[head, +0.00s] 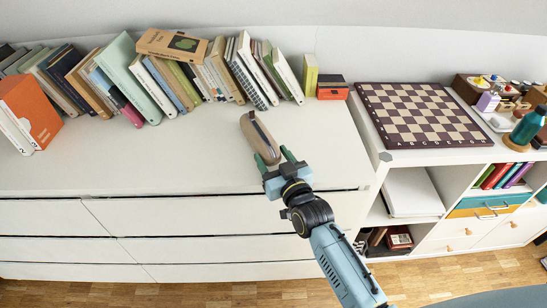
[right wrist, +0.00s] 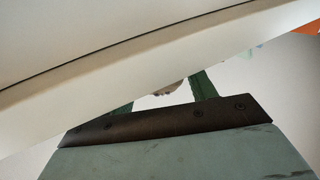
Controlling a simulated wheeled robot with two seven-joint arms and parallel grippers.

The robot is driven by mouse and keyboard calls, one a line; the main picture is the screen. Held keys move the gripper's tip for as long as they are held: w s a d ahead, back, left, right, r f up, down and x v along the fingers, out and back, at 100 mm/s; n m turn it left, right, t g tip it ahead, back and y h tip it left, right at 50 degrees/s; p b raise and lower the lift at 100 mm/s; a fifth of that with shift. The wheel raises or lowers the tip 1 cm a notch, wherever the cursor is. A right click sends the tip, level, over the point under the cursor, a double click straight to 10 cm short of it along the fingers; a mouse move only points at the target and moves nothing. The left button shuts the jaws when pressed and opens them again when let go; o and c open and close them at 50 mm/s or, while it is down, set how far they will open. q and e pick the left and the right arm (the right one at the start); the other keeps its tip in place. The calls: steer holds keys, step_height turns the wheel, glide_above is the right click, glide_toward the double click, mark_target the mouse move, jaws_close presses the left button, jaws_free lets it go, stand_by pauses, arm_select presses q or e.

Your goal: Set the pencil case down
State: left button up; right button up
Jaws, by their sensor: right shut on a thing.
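The pencil case (head: 258,137) is long, brownish-beige with a dark zip strip along it. In the head view it lies over the white dresser top (head: 190,165), near the right front part. My right gripper (head: 273,158), with green fingers, is shut on its near end. I cannot tell whether the case touches the top or is held just above it. In the right wrist view a small part of the pencil case (right wrist: 166,89) shows between the green fingers; the rest is hidden behind the white surface. My left gripper is not in view.
Leaning books (head: 120,65) line the back of the dresser, with an orange binder (head: 32,108) at the left. A red and black box (head: 332,88) stands behind right. A chessboard (head: 423,113) lies on the right-hand cabinet. The dresser top left of the case is clear.

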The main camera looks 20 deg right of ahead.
steer(key=o, duration=1.1)
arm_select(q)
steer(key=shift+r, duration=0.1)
arm_select(e)
steer(key=shift+s+r, duration=0.1)
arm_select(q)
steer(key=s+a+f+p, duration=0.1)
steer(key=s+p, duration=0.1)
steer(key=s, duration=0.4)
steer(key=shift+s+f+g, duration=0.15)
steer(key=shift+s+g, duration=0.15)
arm_select(e)
steer(key=s+d, duration=0.1)
steer(key=s, duration=1)
steer(key=shift+s+d, duration=0.15)
steer(key=shift+s, duration=0.25)
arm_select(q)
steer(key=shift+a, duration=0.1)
